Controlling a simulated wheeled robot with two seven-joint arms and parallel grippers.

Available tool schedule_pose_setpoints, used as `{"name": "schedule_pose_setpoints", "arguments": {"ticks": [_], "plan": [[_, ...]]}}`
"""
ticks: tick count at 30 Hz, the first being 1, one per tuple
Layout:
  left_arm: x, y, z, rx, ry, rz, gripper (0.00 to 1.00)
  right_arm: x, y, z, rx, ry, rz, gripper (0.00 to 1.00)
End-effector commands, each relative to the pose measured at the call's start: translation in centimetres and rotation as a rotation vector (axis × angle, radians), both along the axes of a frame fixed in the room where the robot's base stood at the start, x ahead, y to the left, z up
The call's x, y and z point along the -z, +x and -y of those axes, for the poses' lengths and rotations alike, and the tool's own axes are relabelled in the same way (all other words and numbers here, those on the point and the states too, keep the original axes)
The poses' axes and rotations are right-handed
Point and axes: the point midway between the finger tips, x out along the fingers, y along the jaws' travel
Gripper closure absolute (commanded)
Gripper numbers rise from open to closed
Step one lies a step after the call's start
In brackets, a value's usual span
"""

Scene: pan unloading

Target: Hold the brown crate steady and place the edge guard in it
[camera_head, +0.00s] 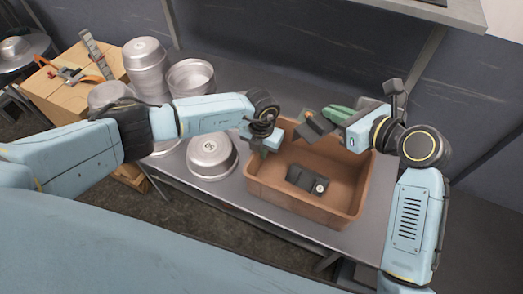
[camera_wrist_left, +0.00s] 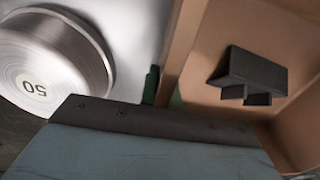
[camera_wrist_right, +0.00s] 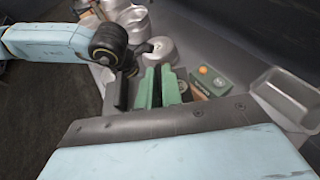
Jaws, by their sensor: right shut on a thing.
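The brown crate (camera_head: 300,208) stands on the grey table. My left gripper (camera_head: 262,137) is at its left wall, with a green finger on each side of the wall in the left wrist view (camera_wrist_left: 165,88); whether they press on it I cannot tell. My right gripper (camera_head: 332,118) is above the back of the crate, shut on a dark block, apparently the edge guard (camera_head: 313,127), clear of the crate floor. Another dark piece with a round pale label (camera_head: 306,180) lies inside the crate.
Metal pans (camera_head: 210,155) stand left of the crate, one close to its left wall. More pots (camera_head: 146,65) are stacked at the back left. A green box with an orange dot (camera_wrist_right: 210,80) and a silver tray (camera_wrist_right: 288,95) show in the right wrist view. The crate's right part is open floor.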

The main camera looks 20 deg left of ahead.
Motion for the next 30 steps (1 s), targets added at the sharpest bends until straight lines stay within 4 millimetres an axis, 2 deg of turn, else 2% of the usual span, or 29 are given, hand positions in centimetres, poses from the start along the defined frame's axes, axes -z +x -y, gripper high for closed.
{"name": "schedule_pose_setpoints", "arguments": {"ticks": [18, 30], "plan": [[-0.1, 0.1, 0.0, -0.001, 0.000, 0.001, 1.00, 0.1, 0.0, 0.0, 0.000, 0.000, 0.000, 1.00], [-0.1, 0.1, 0.0, -0.001, -0.001, 0.001, 1.00, 2.7, 0.0, 0.0, 0.001, 0.001, -0.001, 1.00]]}}
